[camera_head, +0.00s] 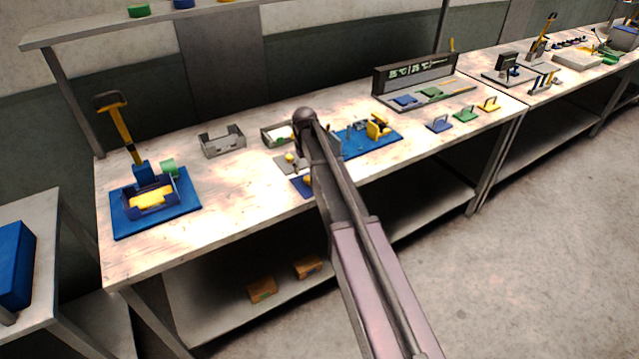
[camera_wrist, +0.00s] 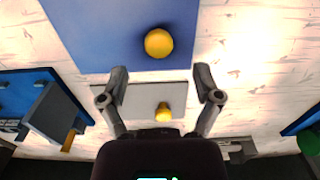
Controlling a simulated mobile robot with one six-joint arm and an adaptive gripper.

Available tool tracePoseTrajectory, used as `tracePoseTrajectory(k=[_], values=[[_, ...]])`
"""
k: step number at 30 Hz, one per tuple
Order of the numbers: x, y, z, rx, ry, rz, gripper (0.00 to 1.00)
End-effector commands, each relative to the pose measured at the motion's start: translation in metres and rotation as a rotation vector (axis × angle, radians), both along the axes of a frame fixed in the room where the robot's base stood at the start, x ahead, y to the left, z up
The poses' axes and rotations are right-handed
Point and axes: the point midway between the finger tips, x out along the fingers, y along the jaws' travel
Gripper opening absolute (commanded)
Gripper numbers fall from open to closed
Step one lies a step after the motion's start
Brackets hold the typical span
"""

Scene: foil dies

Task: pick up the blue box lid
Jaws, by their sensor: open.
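The blue box lid is likely the flat blue plate with a round yellow knob (camera_wrist: 158,42) at the top of the wrist view (camera_wrist: 90,35). In the head view the blue lid (camera_head: 300,184) lies on the bench, partly hidden by my arm. A grey plate with a smaller yellow knob (camera_wrist: 163,112) lies beside it. My gripper (camera_wrist: 162,78) is open and empty, its fingertips spread over the strip where the blue and grey plates meet. The blue lid's knob lies beyond the fingertips. In the head view my arm hides the gripper.
A blue die fixture (camera_head: 150,200) with a yellow block and a hammer-like tool stands at the bench's left. Grey trays (camera_head: 222,141) stand at the back. Another blue fixture (camera_head: 372,136) lies right of my arm. Bare bench shows left of my arm.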

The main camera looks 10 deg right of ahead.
Motion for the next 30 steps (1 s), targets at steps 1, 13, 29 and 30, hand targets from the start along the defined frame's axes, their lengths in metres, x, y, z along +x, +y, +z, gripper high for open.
tracePoseTrajectory(k=[1, 13, 29, 30], values=[[0.000, 0.000, 0.000, 0.000, 0.000, 0.000, 0.82], [0.000, 0.000, -0.003, 0.000, 0.000, 0.001, 0.82], [-0.002, -0.002, -0.040, 0.000, 0.000, 0.001, 0.82], [-0.002, -0.002, -0.043, 0.000, 0.000, 0.001, 0.82]])
